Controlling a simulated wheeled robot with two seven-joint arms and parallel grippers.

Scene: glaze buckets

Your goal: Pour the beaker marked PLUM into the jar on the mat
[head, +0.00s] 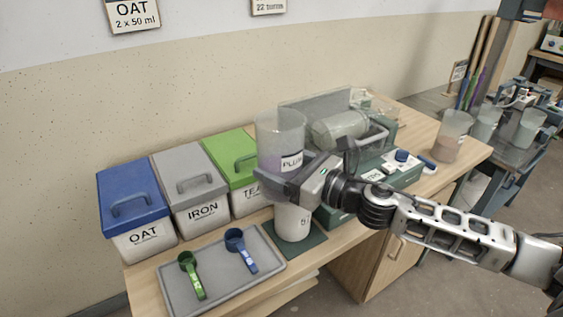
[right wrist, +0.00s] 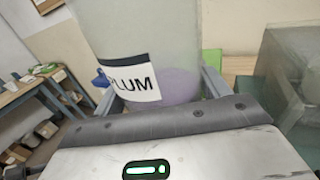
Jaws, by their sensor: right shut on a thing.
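The clear beaker marked PLUM (head: 281,136) is held roughly upright over the mat area, with a little purple content low inside. My right gripper (head: 287,183) is shut around its lower part. In the right wrist view the PLUM beaker (right wrist: 140,35) stands between the fingers, its label facing the camera and its top cut off. The white jar (head: 293,226) stands on the dark green mat (head: 314,249), just below the gripper in the head view. The gripper and beaker hide the jar's top. My left gripper is not in view.
Lidded bins OAT (head: 130,190), IRON (head: 187,182) and TEAL (head: 228,150) line the wall. A grey tray (head: 215,290) holds green and blue scoops in front. A machine with a clear hood (head: 340,110) stands close behind. Another beaker (head: 452,130) stands at the table's right end.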

